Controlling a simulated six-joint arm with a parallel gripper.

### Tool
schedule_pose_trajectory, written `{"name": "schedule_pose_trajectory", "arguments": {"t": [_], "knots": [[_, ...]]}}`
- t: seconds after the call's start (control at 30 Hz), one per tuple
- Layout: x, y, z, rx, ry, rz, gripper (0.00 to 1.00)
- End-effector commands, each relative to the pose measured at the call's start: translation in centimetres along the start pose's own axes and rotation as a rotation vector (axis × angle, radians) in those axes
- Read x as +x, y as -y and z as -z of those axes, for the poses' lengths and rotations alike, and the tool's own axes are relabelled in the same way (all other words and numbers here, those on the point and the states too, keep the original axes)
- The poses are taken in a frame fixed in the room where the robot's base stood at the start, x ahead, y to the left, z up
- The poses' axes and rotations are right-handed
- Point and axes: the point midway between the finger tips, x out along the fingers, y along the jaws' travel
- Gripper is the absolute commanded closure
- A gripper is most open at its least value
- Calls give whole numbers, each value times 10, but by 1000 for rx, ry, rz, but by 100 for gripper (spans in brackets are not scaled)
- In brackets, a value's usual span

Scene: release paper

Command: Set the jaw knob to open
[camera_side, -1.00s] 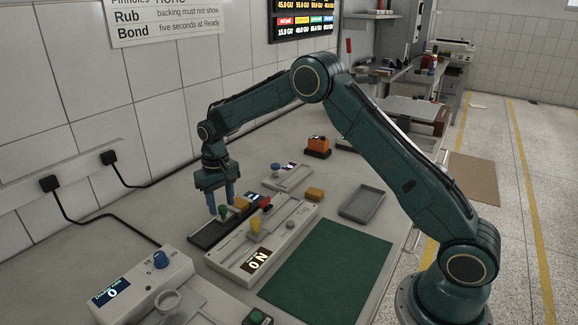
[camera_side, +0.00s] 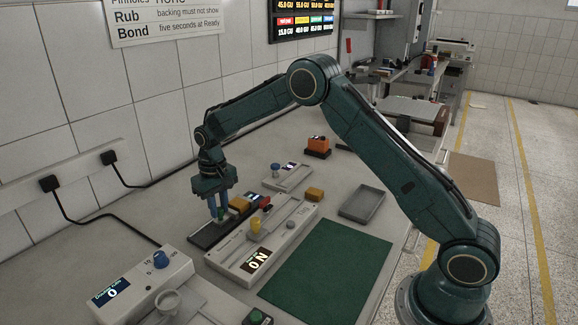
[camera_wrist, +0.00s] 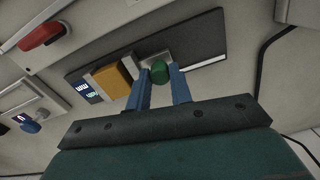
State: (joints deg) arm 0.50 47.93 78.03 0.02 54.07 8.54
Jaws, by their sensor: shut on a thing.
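A dark, flat device (camera_side: 204,238) carries a green knob (camera_wrist: 160,71), a yellow-orange block (camera_wrist: 112,80) and a small lit display (camera_wrist: 87,92). The green knob appears to be the jaw knob, though I can read no label on it. My gripper (camera_wrist: 162,72) points down over the device, with its two blue fingers on either side of the green knob, shut on it. In the side view, the fingers of my gripper (camera_side: 217,213) mostly cover the knob. The display text is too small to read.
A blue-knob box (camera_side: 160,259) stands front left. A grey tray (camera_side: 362,203) and green mat (camera_side: 328,267) lie right.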

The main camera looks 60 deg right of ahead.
Motion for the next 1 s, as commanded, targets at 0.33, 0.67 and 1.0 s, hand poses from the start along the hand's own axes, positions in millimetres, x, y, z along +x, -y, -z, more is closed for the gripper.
{"name": "schedule_pose_trajectory", "arguments": {"t": [0.33,0.67,1.0], "knots": [[-1,23,-4,-4,-1,2,100],[-1,23,-4,-5,-1,2,57],[-5,21,-3,-1,-1,1,57]]}}
